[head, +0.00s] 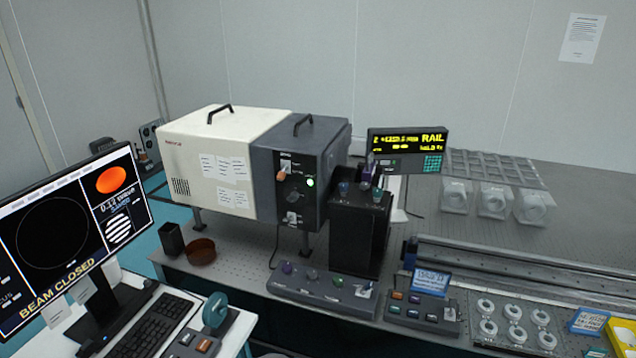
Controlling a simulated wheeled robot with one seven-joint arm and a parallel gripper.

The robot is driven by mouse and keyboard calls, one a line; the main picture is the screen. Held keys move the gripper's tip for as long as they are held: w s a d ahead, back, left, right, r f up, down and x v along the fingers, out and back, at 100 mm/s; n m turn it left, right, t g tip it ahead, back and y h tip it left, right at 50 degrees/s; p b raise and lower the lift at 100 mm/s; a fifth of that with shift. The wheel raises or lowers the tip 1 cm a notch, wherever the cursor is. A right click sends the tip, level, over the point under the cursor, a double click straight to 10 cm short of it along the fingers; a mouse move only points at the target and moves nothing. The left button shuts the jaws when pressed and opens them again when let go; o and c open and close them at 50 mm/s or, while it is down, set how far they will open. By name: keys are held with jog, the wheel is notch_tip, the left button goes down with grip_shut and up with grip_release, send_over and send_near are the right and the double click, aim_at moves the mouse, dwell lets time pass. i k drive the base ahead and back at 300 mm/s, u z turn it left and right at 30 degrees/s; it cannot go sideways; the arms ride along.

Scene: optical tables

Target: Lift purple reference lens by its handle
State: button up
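A small purple item (367,172), which looks like the purple reference lens, stands upright on top of a black box-shaped stand (358,238) in the middle of the head view. It is too small for me to make out its handle clearly. Small teal-topped pieces (345,187) stand beside it on the same stand. My gripper does not show in this view.
A white and grey instrument (240,165) stands left of the stand, and a display (407,143) with yellow text stands behind it. A low control panel (322,288) with knobs lies in front. A rail (510,265) runs right. A monitor (75,235) fills the lower left.

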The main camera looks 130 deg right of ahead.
aim_at(368, 174)
jog(key=z, duration=5.6)
jog(key=i, duration=1.15)
jog(key=u, duration=2.8)
jog(key=i, duration=0.5)
jog(key=u, duration=0.05)
